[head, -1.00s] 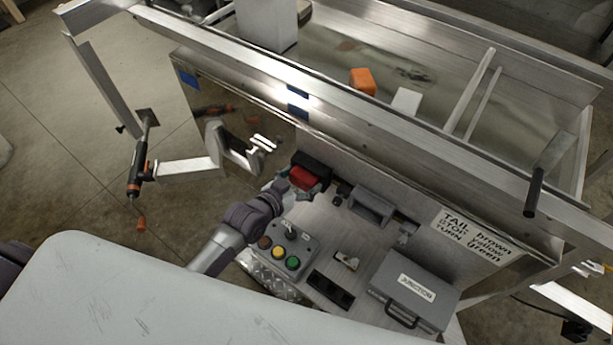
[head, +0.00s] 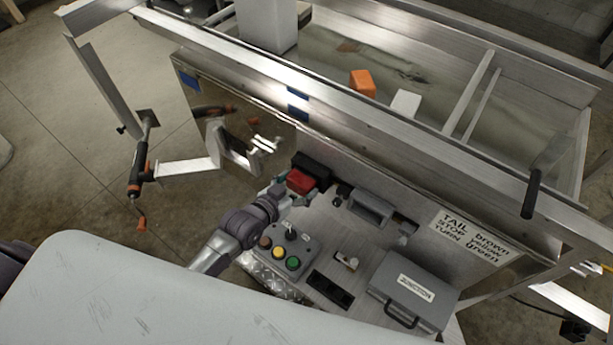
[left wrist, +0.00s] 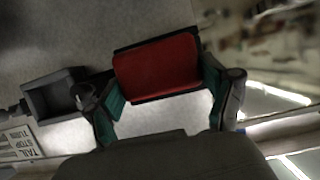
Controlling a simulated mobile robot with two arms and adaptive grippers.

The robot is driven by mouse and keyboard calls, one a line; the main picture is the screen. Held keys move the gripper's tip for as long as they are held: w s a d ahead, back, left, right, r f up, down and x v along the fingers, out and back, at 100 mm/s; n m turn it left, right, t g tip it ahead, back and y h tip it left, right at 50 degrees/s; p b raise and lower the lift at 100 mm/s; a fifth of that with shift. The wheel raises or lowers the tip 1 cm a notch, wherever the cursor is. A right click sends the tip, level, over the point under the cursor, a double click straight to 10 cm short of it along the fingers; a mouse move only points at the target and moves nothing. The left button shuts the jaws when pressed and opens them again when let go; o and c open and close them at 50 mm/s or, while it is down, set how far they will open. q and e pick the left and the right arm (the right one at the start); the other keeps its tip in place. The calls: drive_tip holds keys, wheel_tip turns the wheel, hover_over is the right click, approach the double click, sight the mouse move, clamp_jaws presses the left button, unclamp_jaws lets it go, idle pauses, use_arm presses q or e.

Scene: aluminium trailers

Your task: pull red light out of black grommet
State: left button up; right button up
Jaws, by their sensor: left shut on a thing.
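The red light (head: 299,181) is a rounded red block in front of the trailer's side panel. The black grommet (head: 316,168) is the dark block just behind it, at the panel. My left gripper (head: 288,187) is shut on the red light, with a finger on either side of it. In the left wrist view the red light (left wrist: 158,68) sits between the teal-padded fingertips of my left gripper (left wrist: 165,88), and a black rim shows along its edges. I cannot tell whether the light is still partly seated in the grommet. My right gripper is not in view.
A control box with coloured buttons (head: 286,247) stands just below my left gripper. A grey junction case (head: 414,288) and an empty grey bracket (head: 370,208) are to the right. A metal bracket (head: 236,146) sticks out left of the light. The trailer's top rail (head: 350,120) runs behind.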

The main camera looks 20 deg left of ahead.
use_arm(q)
drive_tip(key=shift+s+a+p, duration=0.25)
drive_tip(key=shift+s+p, duration=0.05)
drive_tip(key=shift+s, duration=0.35)
drive_tip(key=shift+s+a+p, duration=0.2)
drive_tip(key=shift+s+p, duration=0.1)
drive_tip(key=shift+s, duration=0.3)
drive_tip(key=shift+s+a, duration=0.1)
drive_tip(key=shift+s, duration=0.1)
drive_tip(key=shift+s+a+r+p, duration=0.1)
drive_tip(key=shift+s+a+p, duration=0.1)
drive_tip(key=shift+s+p, duration=0.3)
drive_tip(key=s, duration=0.1)
drive_tip(key=s+a+p, duration=0.1)
drive_tip(key=s, duration=0.2)
drive_tip(key=shift+s+a, duration=0.3)
